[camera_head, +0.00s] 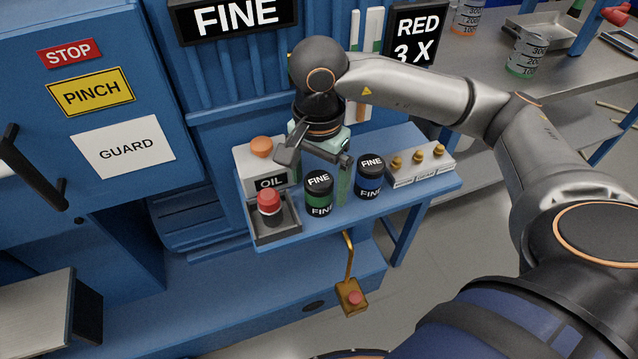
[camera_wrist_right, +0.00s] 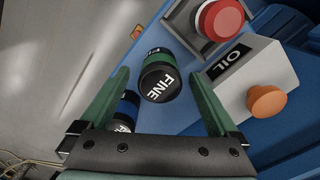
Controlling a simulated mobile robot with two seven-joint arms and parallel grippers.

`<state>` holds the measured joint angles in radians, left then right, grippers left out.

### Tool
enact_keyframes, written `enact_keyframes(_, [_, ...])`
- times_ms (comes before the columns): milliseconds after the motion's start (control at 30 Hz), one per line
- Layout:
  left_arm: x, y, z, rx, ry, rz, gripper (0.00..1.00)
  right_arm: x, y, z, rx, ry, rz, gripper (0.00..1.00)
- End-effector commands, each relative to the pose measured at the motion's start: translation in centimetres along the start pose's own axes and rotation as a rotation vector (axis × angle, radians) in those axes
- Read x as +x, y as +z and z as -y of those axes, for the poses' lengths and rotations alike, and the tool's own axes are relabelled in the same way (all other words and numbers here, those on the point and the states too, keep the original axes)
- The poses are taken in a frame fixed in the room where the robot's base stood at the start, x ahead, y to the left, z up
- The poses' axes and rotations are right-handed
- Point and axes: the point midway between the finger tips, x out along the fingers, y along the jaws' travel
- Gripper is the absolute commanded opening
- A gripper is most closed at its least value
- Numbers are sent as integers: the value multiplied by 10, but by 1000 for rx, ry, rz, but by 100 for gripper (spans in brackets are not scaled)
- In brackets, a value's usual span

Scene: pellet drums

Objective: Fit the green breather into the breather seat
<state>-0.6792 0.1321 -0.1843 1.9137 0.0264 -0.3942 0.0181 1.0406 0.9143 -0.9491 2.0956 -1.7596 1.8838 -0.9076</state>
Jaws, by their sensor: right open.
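The green breather (camera_head: 319,197) is a short can with a green band and a black cap marked FINE. It stands upright on the blue shelf, and in the right wrist view its cap (camera_wrist_right: 160,82) shows between the finger ends. My right gripper (camera_head: 322,172) is open, pointing down over it from behind. Its green fingers also show in the right wrist view (camera_wrist_right: 160,85). I cannot tell whether the fingers reach down beside the can, and no grip shows. I cannot make out which part is the breather seat. My left gripper is not in view.
A blue FINE can (camera_head: 369,178) stands close to the right. A red-topped part (camera_head: 269,205) sits in a grey tray at the left, before the OIL box (camera_head: 247,181) with its orange knob. A white block with brass knobs (camera_head: 422,166) is at the shelf's right end.

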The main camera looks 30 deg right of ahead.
Motion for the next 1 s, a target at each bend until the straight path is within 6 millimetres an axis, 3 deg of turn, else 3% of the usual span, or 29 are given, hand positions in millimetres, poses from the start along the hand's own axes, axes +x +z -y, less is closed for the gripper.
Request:
enact_keyframes(300, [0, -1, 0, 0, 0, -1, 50, 6, 0, 0, -1, 0, 0, 95])
enact_keyframes(1000, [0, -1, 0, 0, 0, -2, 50, 6, 0, 0, -1, -1, 0, 16])
